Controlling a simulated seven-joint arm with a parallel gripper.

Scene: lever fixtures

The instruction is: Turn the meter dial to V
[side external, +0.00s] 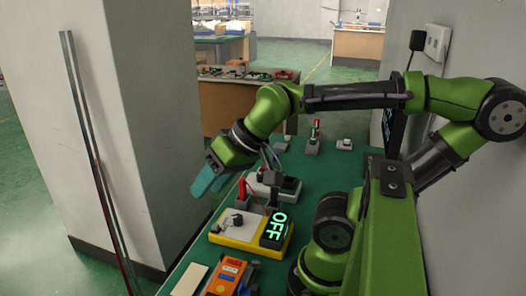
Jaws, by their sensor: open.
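A yellow box with a pale top (235,223), which looks like the meter, lies on the green bench. Its dark display (275,229) reads OFF in glowing green letters. A small dark knob (238,220) stands on its top; which mark it points to is too small to read. My gripper (204,182) has teal fingers and is open. It is up in the air near the bench's left edge, above and behind the yellow box in this view, apart from it. Nothing shows between the fingers.
An orange device (228,275) and a pale flat block (190,280) lie in front of the yellow box. A grey fixture with a red part (285,187) stands just behind it. Smaller fixtures (314,140) stand farther back. A wide pillar (150,120) rises on the left.

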